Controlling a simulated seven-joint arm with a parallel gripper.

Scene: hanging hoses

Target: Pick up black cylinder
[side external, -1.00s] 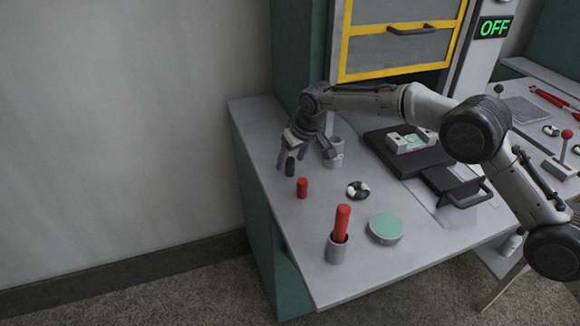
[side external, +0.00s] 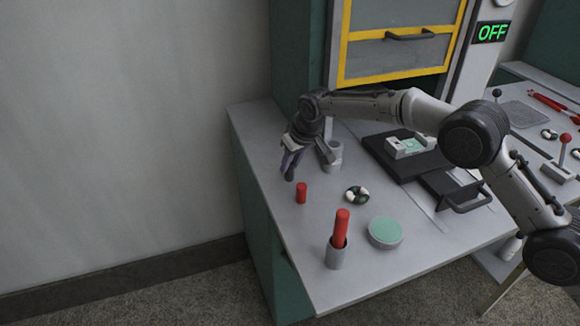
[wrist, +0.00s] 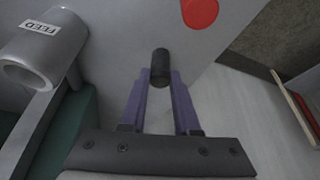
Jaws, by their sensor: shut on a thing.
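The black cylinder (wrist: 160,66) stands out between the tips of my gripper's two purple fingers in the wrist view. My gripper (wrist: 160,82) is shut on it. In the side view my gripper (side external: 290,168) is at the back left of the table, just behind the short red cylinder. There the black cylinder is small and dark at the fingertips, and I cannot tell whether it touches the table.
A short red cylinder (side external: 301,193) stands close in front of my gripper; its red top shows in the wrist view (wrist: 199,12). A grey cup (side external: 335,257) holds a taller red cylinder (side external: 341,228). A green-topped round dish (side external: 385,232) and a small round tray (side external: 357,195) are to the right.

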